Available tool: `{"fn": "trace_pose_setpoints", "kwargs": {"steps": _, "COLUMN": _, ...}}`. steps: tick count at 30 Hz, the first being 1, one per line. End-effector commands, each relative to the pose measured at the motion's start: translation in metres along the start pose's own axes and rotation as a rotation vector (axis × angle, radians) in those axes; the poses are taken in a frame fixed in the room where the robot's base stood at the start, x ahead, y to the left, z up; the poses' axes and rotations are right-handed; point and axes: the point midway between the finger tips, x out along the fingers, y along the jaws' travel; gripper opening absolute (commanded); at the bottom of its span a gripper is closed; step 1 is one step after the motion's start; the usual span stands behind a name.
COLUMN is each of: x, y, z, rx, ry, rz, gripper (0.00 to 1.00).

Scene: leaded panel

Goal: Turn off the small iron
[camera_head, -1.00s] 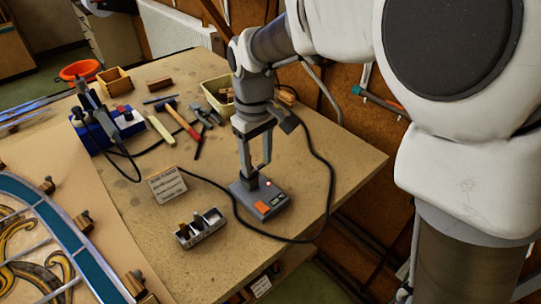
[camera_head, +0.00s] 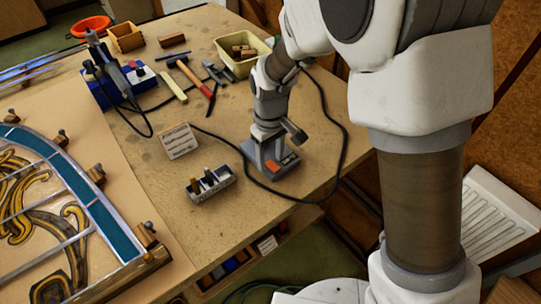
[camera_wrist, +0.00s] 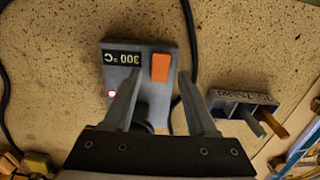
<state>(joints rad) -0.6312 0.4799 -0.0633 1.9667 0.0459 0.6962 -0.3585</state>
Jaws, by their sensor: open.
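A grey control box (camera_head: 288,170) sits near the right edge of the workbench, with an orange switch (camera_wrist: 160,68), a black "300 °C" display (camera_wrist: 123,58) and a lit red lamp (camera_wrist: 112,94). My gripper (camera_wrist: 160,73) is open and empty, pointing down over the box. In the wrist view its fingertips appear on either side of the orange switch; contact cannot be told. In the head view my gripper (camera_head: 267,150) partly hides the box. A blue unit (camera_head: 122,85) with dark-handled tools stands at the back left. Which iron the box feeds cannot be told.
A black cable (camera_head: 345,140) loops around the box. A hammer (camera_head: 192,77) and a yellow bin (camera_head: 232,62) lie behind. A leaded panel (camera_head: 85,195) fills the left.

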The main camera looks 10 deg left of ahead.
Motion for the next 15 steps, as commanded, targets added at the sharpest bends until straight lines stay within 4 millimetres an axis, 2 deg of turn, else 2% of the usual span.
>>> {"fn": "trace_pose_setpoints", "kwargs": {"steps": 2, "x": -0.0001, "y": 0.0000, "z": 0.0000, "rx": 0.000, "ry": 0.000, "rz": 0.000, "gripper": 0.57}}
{"fn": "trace_pose_setpoints", "kwargs": {"steps": 3, "x": -0.0002, "y": 0.0001, "z": 0.0000, "rx": 0.000, "ry": 0.000, "rz": 0.000, "gripper": 0.54}}
{"fn": "trace_pose_setpoints", "kwargs": {"steps": 12, "x": -0.0004, "y": 0.0001, "z": -0.0001, "rx": 0.000, "ry": 0.000, "rz": 0.000, "gripper": 0.00}}
{"fn": "trace_pose_setpoints", "kwargs": {"steps": 15, "x": -0.0005, "y": 0.0001, "z": -0.0001, "rx": 0.000, "ry": 0.000, "rz": 0.000, "gripper": 0.00}}
